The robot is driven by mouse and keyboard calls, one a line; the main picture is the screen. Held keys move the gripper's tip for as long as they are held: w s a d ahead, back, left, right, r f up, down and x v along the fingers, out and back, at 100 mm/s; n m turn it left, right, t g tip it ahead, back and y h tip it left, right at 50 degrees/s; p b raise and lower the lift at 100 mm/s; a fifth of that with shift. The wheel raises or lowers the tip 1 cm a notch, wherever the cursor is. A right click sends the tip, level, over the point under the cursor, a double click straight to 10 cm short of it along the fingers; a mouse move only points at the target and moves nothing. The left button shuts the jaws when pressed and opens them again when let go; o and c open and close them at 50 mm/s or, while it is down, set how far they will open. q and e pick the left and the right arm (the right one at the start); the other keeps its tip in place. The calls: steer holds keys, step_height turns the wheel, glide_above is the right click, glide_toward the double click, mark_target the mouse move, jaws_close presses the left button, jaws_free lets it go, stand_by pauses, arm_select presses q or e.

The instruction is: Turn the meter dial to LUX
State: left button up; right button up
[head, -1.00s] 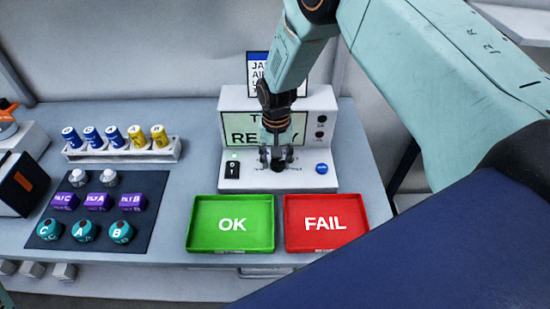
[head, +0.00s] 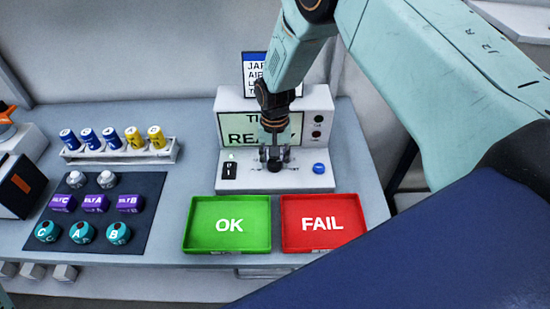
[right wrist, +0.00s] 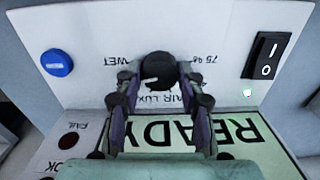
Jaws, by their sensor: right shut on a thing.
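The white meter (head: 318,100) stands at the back of the bench, its lit screen partly hidden by my arm and reading "READY". Its black dial (right wrist: 160,71) has a white pointer mark, turned to the left and slightly down in the right wrist view. The labels appear upside down there: "WET" to the left, "75 %" to the right, and "AIR" and "LUX" below the dial, partly covered by it and the fingers. My right gripper (head: 274,158) is shut on the dial, also in the right wrist view (right wrist: 160,88), with one finger on each side. My left gripper is out of view.
The meter front has a black rocker switch (right wrist: 267,55) with a green light and a blue button (right wrist: 57,62). A green OK tray (head: 228,246) and a red FAIL tray (head: 322,245) lie in front. A battery rack (head: 120,156) and a dark mat (head: 140,187) lie left.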

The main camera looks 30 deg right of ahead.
mark_target(275, 162)
steer(key=shift+s+f, duration=0.1)
stand_by(0.6)
steer(key=o, duration=1.2)
steer(key=shift+c, duration=0.2)
step_height(275, 162, up, 12)
